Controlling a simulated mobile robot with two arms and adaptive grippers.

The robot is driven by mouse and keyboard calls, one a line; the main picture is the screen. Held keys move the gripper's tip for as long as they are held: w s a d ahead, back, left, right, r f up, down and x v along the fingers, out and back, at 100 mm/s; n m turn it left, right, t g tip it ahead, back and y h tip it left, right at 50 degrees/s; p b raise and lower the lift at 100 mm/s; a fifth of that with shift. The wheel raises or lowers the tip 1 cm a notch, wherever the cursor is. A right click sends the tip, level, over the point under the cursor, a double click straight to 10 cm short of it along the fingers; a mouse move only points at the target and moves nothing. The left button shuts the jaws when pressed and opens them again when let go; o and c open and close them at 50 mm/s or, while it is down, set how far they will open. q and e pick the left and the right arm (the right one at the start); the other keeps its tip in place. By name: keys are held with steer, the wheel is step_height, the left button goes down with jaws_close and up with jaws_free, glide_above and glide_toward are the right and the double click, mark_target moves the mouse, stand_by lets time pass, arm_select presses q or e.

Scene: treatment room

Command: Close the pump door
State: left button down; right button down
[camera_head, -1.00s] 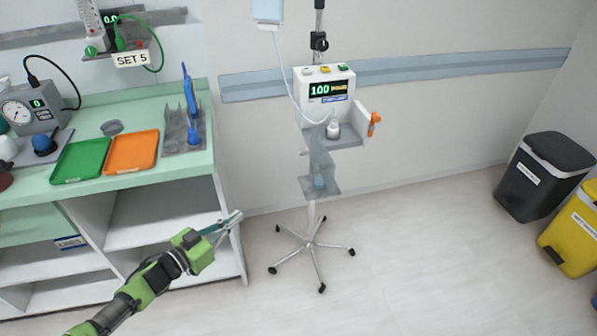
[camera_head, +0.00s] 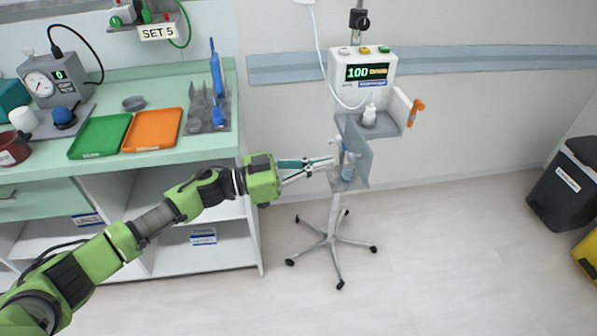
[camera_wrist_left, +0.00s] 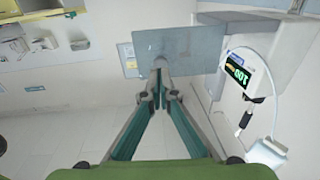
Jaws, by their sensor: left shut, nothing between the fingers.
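The pump (camera_head: 363,62) is a white box with a lit "100" display on a wheeled pole. Its pump door looks to be the grey-blue panel (camera_head: 357,150), which hangs open below the pump's front. My left gripper (camera_head: 332,163) is shut and empty, its fingertips close to the left side of this panel. In the left wrist view a flat grey panel (camera_wrist_left: 190,45), apparently the door, is just beyond the fingertips (camera_wrist_left: 160,70). I cannot tell whether they touch it. The pump display (camera_wrist_left: 238,77) shows at the right there. My right gripper is not in view.
A white bottle (camera_head: 370,115) stands on the pump's ledge, with an orange clip (camera_head: 416,108) at its right. The green cabinet (camera_head: 180,160) with green and orange trays is at the left. Bins (camera_head: 565,190) stand far right. The floor between is clear.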

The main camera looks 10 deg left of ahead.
mark_target(348, 158)
arm_select(q)
steer(key=shift+b+x, duration=0.4)
steer(key=shift+x, duration=1.25)
